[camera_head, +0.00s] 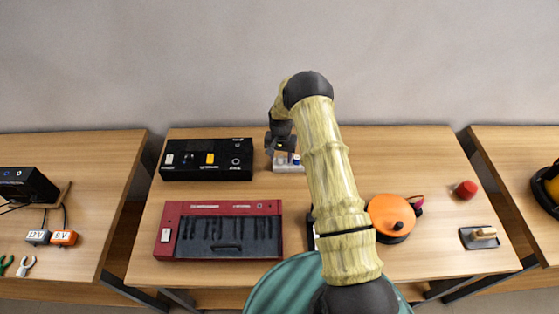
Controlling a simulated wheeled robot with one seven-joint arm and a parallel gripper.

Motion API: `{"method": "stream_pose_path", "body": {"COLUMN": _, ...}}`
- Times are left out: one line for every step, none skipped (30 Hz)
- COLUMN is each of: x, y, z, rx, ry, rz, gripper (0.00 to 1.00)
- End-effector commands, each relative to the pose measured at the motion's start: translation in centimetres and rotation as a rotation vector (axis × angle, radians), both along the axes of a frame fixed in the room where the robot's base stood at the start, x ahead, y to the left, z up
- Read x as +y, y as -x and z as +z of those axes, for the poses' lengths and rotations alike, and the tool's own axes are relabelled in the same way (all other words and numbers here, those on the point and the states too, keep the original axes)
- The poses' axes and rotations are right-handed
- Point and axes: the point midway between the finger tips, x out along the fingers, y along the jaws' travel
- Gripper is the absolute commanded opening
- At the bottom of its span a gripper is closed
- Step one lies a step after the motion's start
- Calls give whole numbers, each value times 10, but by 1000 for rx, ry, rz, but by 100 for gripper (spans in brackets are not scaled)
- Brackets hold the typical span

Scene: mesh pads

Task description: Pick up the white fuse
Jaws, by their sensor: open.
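My gripper (282,151) points down over a small pale block (287,168) at the back middle of the table. The block bears small pieces, one of them blue (297,158). The gripper's fingers and the arm cover part of the block. A white fuse cannot be made out for certain among these pieces. Small white and yellow pieces also show on the black box (232,173) to the left. Whether the fingers touch anything cannot be told at this size.
A dark red case (174,239) with a dark inset lies front left. An orange round container (391,210), a red cylinder (465,189) and a small grey tray (466,237) are on the right. My arm covers the table's middle. Side tables stand left and right.

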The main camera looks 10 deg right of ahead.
Motion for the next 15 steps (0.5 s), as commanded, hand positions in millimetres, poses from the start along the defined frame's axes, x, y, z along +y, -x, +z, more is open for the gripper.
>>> {"method": "stream_pose_path", "body": {"x": 0, "y": 0, "z": 0, "rx": 0, "ry": 0, "rz": 0, "gripper": 50}}
{"method": "stream_pose_path", "body": {"x": 0, "y": 0, "z": 0, "rx": 0, "ry": 0, "rz": 0, "gripper": 50}}
{"method": "stream_pose_path", "body": {"x": 0, "y": 0, "z": 0, "rx": 0, "ry": 0, "rz": 0, "gripper": 50}}
{"method": "stream_pose_path", "body": {"x": 0, "y": 0, "z": 0, "rx": 0, "ry": 0, "rz": 0, "gripper": 48}}
{"method": "stream_pose_path", "body": {"x": 0, "y": 0, "z": 0, "rx": 0, "ry": 0, "rz": 0, "gripper": 42}}
{"method": "stream_pose_path", "body": {"x": 0, "y": 0, "z": 0, "rx": 0, "ry": 0, "rz": 0, "gripper": 34}}
{"method": "stream_pose_path", "body": {"x": 0, "y": 0, "z": 0, "rx": 0, "ry": 0, "rz": -1, "gripper": 29}}
{"method": "stream_pose_path", "body": {"x": 0, "y": 0, "z": 0, "rx": 0, "ry": 0, "rz": -1, "gripper": 23}}
{"method": "stream_pose_path", "body": {"x": 0, "y": 0, "z": 0, "rx": 0, "ry": 0, "rz": -1, "gripper": 15}}
{"method": "stream_pose_path", "body": {"x": 0, "y": 0, "z": 0, "rx": 0, "ry": 0, "rz": -1, "gripper": 9}}
{"method": "stream_pose_path", "body": {"x": 0, "y": 0, "z": 0, "rx": 0, "ry": 0, "rz": -1, "gripper": 3}}
{"method": "stream_pose_path", "body": {"x": 0, "y": 0, "z": 0, "rx": 0, "ry": 0, "rz": -1, "gripper": 0}}
{"method": "stream_pose_path", "body": {"x": 0, "y": 0, "z": 0, "rx": 0, "ry": 0, "rz": -1, "gripper": 0}}
{"method": "stream_pose_path", "body": {"x": 0, "y": 0, "z": 0, "rx": 0, "ry": 0, "rz": -1, "gripper": 0}}
{"method": "stream_pose_path", "body": {"x": 0, "y": 0, "z": 0, "rx": 0, "ry": 0, "rz": -1, "gripper": 0}}
